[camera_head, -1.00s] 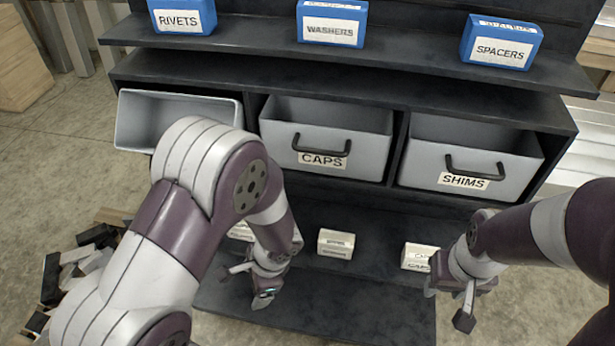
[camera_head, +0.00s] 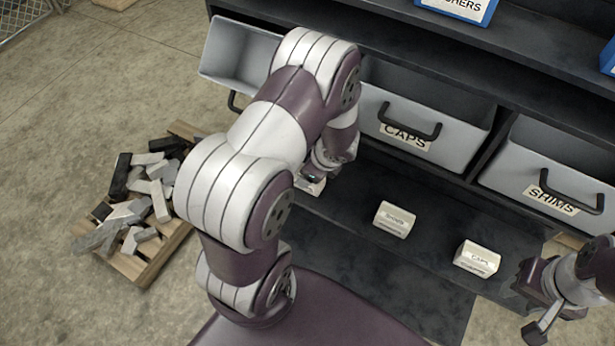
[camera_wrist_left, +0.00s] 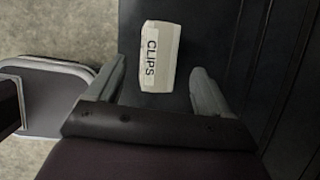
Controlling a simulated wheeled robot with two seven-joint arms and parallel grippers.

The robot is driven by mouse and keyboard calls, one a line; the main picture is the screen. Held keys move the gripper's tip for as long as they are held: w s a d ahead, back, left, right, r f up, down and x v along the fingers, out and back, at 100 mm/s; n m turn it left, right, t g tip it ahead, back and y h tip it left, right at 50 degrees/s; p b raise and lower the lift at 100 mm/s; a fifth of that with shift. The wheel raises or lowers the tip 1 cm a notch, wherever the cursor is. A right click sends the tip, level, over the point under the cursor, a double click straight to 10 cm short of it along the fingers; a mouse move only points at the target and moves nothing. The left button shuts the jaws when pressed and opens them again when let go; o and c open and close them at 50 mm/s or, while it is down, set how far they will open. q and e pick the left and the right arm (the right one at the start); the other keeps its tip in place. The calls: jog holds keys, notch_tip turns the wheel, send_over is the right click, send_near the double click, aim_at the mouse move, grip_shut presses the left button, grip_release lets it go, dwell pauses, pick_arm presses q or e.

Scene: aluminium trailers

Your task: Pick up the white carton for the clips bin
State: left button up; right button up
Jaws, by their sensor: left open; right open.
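The white carton (camera_wrist_left: 158,57) marked CLIPS lies on a dark surface in the left wrist view. It sits between the spread fingers of my left gripper (camera_wrist_left: 158,78), with a gap visible on each side. My right gripper (camera_head: 541,305) is open and empty at the lower right.
Two other white cartons, one with an unclear label (camera_head: 395,219) and one marked CAPS (camera_head: 478,258), stand on the low dark shelf (camera_head: 400,280). The CAPS bin (camera_head: 430,115) and SHIMS bin (camera_head: 550,175) are above. A pallet of metal offcuts (camera_head: 140,265) lies on the floor at left.

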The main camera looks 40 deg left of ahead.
aim_at(315, 190)
pick_arm(q)
jog(key=x, duration=0.4)
jog(key=shift+f+b, duration=0.15)
jog(key=shift+b, duration=0.2)
jog(key=c, duration=1.2)
